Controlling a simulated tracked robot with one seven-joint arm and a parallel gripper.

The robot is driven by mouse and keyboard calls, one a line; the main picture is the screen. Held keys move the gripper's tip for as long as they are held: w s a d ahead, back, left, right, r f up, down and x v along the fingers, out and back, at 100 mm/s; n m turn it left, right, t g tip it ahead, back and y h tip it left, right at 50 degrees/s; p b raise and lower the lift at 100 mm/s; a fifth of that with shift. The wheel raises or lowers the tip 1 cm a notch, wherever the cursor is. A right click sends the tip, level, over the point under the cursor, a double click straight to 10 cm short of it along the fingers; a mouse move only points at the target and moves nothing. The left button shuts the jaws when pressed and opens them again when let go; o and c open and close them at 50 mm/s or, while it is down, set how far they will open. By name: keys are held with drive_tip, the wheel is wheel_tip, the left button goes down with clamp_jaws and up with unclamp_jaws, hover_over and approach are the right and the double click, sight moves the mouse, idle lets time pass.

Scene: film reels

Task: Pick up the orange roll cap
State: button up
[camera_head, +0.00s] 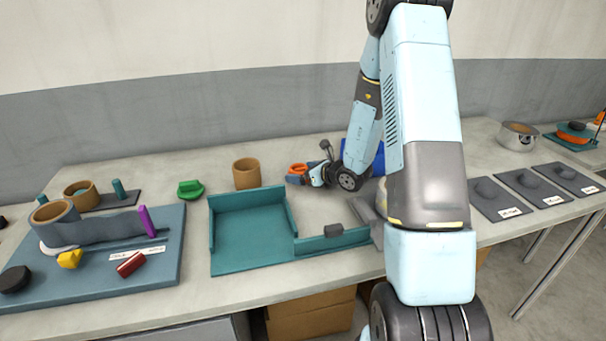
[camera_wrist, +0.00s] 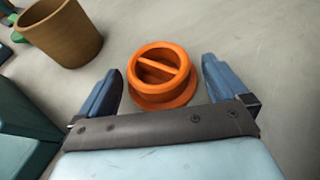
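The orange roll cap (camera_wrist: 162,72) is a round cap with a raised rim and a bar across its middle. It lies on the grey table, and in the head view it shows (camera_head: 297,169) just left of my gripper. My gripper (camera_wrist: 164,82) is open, with one blue finger on the left of the cap and the other on the right. The cap lies between and a little beyond the fingers, with a gap on each side. In the head view my gripper (camera_head: 316,175) is low over the table, and my arm hides part of the area behind it.
A brown cylinder (camera_wrist: 62,35) stands left of the cap, also in the head view (camera_head: 246,174). A teal tray (camera_head: 250,240) lies nearer, and its wall shows at the wrist view's left. A green cap (camera_head: 190,189) lies further left. A blue object (camera_head: 378,165) stands behind my arm.

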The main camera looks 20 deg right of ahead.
drive_tip(key=c, duration=0.7)
drive_tip(key=shift+c, duration=0.2)
